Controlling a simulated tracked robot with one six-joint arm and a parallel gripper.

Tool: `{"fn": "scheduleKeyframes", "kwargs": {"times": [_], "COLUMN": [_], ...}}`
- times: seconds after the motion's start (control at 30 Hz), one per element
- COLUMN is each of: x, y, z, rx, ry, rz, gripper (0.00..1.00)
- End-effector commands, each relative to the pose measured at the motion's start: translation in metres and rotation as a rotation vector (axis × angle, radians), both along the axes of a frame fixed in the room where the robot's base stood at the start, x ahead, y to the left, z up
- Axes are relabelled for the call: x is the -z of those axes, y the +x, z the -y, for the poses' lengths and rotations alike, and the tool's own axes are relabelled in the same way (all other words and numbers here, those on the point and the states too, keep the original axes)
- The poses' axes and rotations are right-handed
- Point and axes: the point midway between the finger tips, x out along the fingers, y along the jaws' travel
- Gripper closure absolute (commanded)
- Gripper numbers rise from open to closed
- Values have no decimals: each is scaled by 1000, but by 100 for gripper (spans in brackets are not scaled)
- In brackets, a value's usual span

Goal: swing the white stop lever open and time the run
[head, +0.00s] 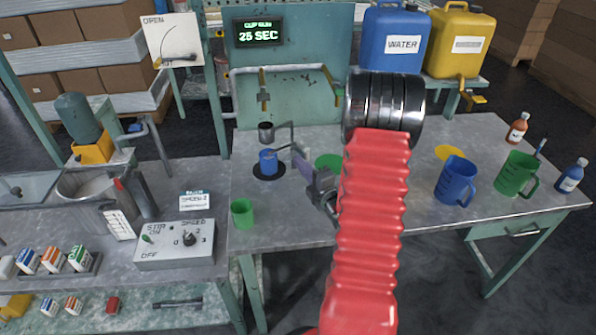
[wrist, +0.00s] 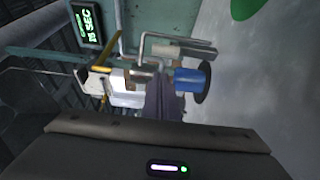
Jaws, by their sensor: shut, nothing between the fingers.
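The display (head: 259,33) reads "CUP RUN 25 SEC" in green. A card (head: 172,40) marked OPEN with a curved arrow stands to its left. Pale piping (head: 285,68) with a brass fitting (head: 263,96) runs across the teal panel. A blue cup (head: 268,161) stands on a black disc (head: 269,174) below a small grey cup-shaped outlet (head: 266,131). I cannot clearly pick out the white stop lever. My gripper (head: 299,161) is shut and empty, right of the blue cup. In the wrist view its fingers (wrist: 165,100) appear beside the blue cup (wrist: 188,78); contact is unclear.
A green cup (head: 242,213) stands near the left front of the bench. A control box (head: 175,243) is further left. Blue (head: 456,181) and green (head: 516,174) jugs stand right. WATER (head: 397,42) and yellow (head: 459,40) containers are behind.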

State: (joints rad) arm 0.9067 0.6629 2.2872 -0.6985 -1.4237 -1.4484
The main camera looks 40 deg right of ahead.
Motion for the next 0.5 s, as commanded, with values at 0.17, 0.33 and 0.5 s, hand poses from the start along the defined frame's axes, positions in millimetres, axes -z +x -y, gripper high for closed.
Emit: {"fn": "scheduleKeyframes", "kwargs": {"times": [0.17, 0.33, 0.5], "x": [0, 0, 0], "y": [0, 0, 0], "z": [16, 21, 21], "rx": [1, 1, 1], "ry": [0, 0, 0], "rz": [0, 0, 0], "gripper": [100, 100, 100]}}
